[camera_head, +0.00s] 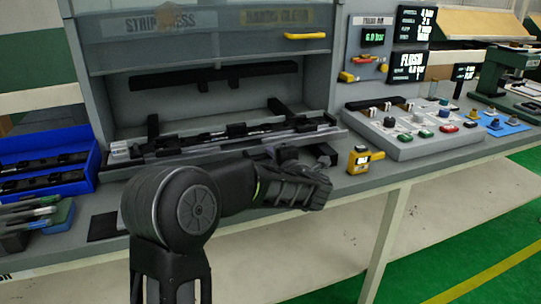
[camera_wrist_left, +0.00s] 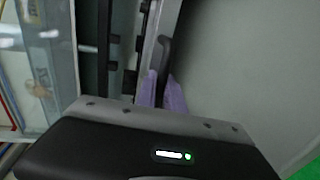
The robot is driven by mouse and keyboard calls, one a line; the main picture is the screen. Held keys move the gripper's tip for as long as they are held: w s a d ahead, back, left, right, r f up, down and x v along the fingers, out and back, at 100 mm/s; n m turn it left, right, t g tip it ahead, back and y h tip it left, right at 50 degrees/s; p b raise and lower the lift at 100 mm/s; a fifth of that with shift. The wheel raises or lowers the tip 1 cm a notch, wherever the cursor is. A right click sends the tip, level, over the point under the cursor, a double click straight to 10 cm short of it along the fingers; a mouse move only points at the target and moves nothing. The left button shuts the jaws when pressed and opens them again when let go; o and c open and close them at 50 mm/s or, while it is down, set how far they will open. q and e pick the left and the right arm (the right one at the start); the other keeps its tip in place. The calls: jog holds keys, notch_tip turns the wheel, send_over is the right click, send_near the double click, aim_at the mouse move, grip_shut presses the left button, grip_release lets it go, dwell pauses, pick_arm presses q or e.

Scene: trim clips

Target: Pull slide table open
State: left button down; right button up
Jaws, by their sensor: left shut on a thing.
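The slide table (camera_head: 192,152), a grey plate carrying a long strip and black fixtures, lies across the mouth of the press in the head view. Its dark bar handle (camera_wrist_left: 164,52) shows in the left wrist view, beside the pale table edge. My left gripper (camera_wrist_left: 162,90) has its purple fingers closed on the handle, one on each side. In the head view my left arm crosses in front of the table, and the fingertips and handle are mostly hidden behind it. My right gripper is not in view.
The press (camera_head: 205,55) stands behind with its yellow-handled guard raised. A blue bin (camera_head: 50,178) of dark parts sits at left. A yellow device (camera_head: 359,160) and a button panel (camera_head: 415,130) are at right. The bench front edge is below my arm.

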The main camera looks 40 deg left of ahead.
pick_arm(q)
jog(key=shift+s, duration=0.1)
jog(key=c, duration=1.5)
grip_release()
jog(key=shift+o, duration=0.2)
jog(key=shift+d, duration=0.1)
jog(key=v, duration=0.7)
jog(key=shift+s+d+r, duration=0.1)
jog(key=shift+s+d, duration=0.1)
jog(key=shift+d, duration=0.1)
